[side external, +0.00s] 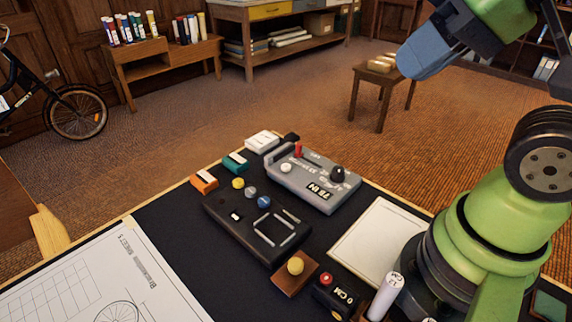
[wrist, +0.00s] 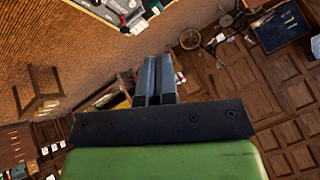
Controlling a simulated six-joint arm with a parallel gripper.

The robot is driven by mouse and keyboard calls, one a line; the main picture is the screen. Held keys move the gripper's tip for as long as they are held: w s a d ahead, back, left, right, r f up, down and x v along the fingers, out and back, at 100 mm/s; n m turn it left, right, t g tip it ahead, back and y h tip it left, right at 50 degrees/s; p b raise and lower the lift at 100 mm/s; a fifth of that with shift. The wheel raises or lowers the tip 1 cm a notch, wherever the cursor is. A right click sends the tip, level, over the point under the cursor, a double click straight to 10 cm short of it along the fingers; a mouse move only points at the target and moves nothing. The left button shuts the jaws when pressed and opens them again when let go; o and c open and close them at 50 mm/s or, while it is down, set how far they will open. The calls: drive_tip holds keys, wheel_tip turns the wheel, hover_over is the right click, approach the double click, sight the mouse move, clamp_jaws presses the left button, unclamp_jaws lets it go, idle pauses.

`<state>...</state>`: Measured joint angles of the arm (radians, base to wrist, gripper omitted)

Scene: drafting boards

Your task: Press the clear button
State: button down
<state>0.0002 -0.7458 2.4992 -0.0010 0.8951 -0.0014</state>
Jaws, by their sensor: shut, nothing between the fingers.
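My gripper (side external: 410,64) is raised high at the upper right in the side view, well away from the desk devices. Its fingers (wrist: 154,62) are together and empty in the wrist view. No button is clearly labelled as clear. A grey device (side external: 318,182) on the black desk mat has a red lever, a white button (side external: 286,168), a black knob and a display. A small black box (side external: 335,298) reading "0 CM" has a red button (side external: 326,279).
A white sheet (side external: 378,246) lies right of the devices, and a white cylinder (side external: 386,295) stands near my base. Orange and green boxes and a drawing sheet (side external: 100,280) lie left. A stool (side external: 383,90) stands beyond the desk.

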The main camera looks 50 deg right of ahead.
drive_tip(key=w+d+f+n+h, duration=0.2)
drive_tip(key=w+d+n, duration=0.15)
drive_tip(key=w, duration=0.55)
drive_tip(key=n+t+y, duration=0.2)
drive_tip(key=n, duration=1)
hover_over(285, 167)
wheel_tip(285, 167, down, 15)
drive_tip(key=shift+s+f, duration=0.1)
drive_tip(key=shift+f, duration=0.05)
drive_tip(key=shift+f, duration=4.3)
drive_tip(key=shift+f, duration=0.4)
